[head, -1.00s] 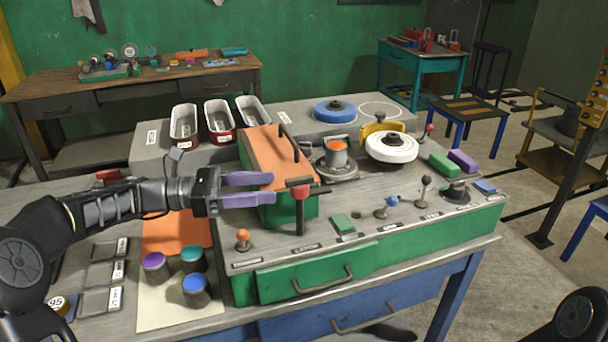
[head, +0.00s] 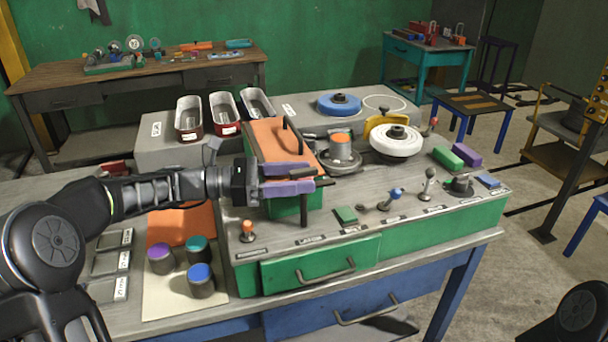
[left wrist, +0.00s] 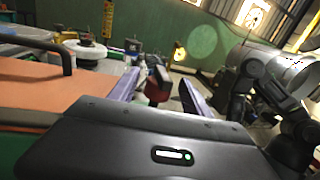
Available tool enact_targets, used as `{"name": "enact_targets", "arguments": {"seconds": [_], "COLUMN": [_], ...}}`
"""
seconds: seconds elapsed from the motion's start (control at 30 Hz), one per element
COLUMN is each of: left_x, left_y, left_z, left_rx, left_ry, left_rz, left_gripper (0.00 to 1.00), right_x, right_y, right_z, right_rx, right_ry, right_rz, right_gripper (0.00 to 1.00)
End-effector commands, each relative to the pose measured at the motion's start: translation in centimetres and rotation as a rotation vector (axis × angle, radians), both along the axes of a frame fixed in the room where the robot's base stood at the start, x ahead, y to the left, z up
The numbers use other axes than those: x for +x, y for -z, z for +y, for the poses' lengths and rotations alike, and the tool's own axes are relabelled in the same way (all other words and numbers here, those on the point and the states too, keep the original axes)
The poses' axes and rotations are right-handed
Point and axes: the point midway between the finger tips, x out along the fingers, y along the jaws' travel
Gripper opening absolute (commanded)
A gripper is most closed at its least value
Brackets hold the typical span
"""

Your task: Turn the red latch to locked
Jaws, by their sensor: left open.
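The red latch (left wrist: 157,84) shows in the left wrist view between my two purple fingertips, with its dark top above the red part. In the head view it stands at the front right end of the orange-topped green box (head: 268,140), mostly hidden behind my fingers. My left gripper (head: 312,179) is open, its fingers reaching from the left to the latch, one on the far side and one on the near side. I cannot tell whether they touch it. Its locked or unlocked position cannot be read. My right gripper is out of view.
A capped round fitting (head: 341,152) and a white wheel (head: 396,141) are to the right. Colored-top cylinders (head: 200,278) stand at the front left. Metal tins (head: 224,115) are behind.

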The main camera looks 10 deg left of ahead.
Motion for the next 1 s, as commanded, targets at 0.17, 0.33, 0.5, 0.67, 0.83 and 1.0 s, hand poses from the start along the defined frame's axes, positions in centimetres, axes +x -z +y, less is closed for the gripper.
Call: {"name": "enact_targets", "arguments": {"seconds": [0.17, 0.33, 0.5, 0.67, 0.83, 1.0], "left_x": [0.45, 0.49, 0.49, 0.48, 0.48, 0.48], "left_y": [0.00, 0.04, 0.03, 0.03, 0.02, 0.02], "left_z": [-1.17, -1.24, -1.22, -1.21, -1.20, -1.20], "left_rx": [0.000, 0.000, 0.000, 0.000, 0.000, 0.000], "left_ry": [0.000, -0.001, -0.001, -0.001, -0.001, -0.001], "left_rz": [0.000, 0.000, 0.000, 0.000, 0.000, 0.000], "left_gripper": [0.56, 0.56, 0.50, 0.37, 0.23, 0.09], "right_x": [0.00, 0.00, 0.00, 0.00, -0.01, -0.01], "right_y": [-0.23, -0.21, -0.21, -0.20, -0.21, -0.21], "right_z": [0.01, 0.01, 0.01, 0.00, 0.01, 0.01], "right_rx": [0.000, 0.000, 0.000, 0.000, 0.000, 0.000], "right_ry": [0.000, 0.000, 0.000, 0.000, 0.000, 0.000], "right_rz": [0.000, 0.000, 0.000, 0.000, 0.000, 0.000], "right_gripper": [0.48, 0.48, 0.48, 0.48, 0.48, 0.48]}}
